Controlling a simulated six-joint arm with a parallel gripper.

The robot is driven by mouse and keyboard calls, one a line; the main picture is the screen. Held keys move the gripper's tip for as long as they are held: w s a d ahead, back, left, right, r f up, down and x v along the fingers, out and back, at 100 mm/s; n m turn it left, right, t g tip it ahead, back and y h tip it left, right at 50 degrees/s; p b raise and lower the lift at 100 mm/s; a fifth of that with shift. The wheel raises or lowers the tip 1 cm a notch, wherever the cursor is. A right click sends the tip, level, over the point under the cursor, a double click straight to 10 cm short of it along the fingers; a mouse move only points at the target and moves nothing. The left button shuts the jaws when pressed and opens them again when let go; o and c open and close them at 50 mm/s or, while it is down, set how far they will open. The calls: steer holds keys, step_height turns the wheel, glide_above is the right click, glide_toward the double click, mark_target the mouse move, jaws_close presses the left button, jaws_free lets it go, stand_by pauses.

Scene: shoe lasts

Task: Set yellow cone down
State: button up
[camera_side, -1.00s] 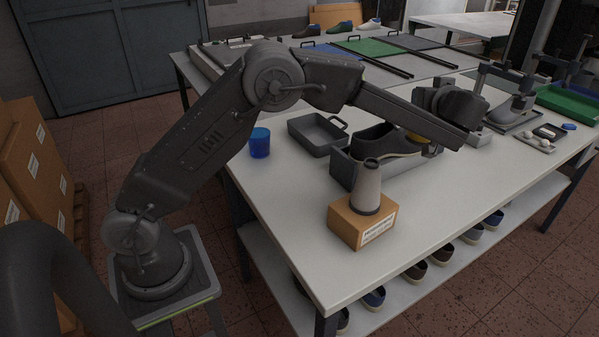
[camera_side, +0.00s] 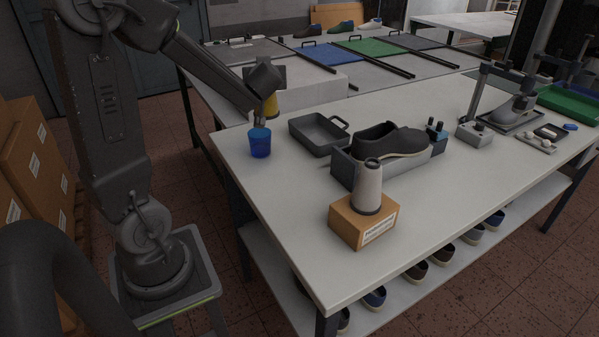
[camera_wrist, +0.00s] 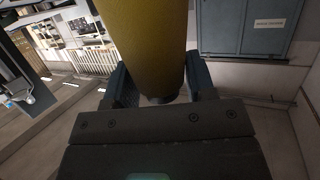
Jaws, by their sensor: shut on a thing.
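The yellow cone (camera_wrist: 147,40) fills the upper middle of the wrist view, between the two jaws of my gripper (camera_wrist: 160,78). My gripper is shut on it. In the side view, a small part of the yellow cone (camera_side: 271,105) shows below my dark wrist, above and slightly right of the blue cup (camera_side: 260,145). Grey parts show just over the cup's rim; whether they touch it I cannot tell. The cone's full outline is hidden. A grey cone (camera_side: 367,187) stands upright on a cardboard box (camera_side: 345,223).
A grey tray (camera_side: 318,134) lies right of the blue cup. A dark shoe (camera_side: 401,141) rests on a grey holder (camera_side: 343,170) behind the grey cone. The front left of the white table (camera_side: 290,215) is clear. Coloured panels (camera_side: 377,47) lie on the bench behind.

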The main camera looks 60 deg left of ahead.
steer(key=s+f, duration=0.1)
steer(key=f, duration=0.1)
steer(key=s+f, duration=0.1)
steer(key=f, duration=0.1)
steer(key=s+f, duration=0.1)
steer(key=shift+a+f, duration=0.2)
steer(key=shift+f, duration=0.2)
steer(key=shift+w+d+f, duration=0.1)
steer(key=shift+w+f, duration=0.05)
steer(key=shift+f, duration=0.15)
steer(key=w+d+f, duration=0.6)
steer(key=w+f, duration=0.3)
steer(key=f, duration=0.1)
steer(key=shift+d+f, duration=0.15)
steer(key=shift+f, duration=0.2)
steer(key=shift+w, duration=0.1)
steer(key=shift+f, duration=0.15)
steer(key=o, duration=1.3)
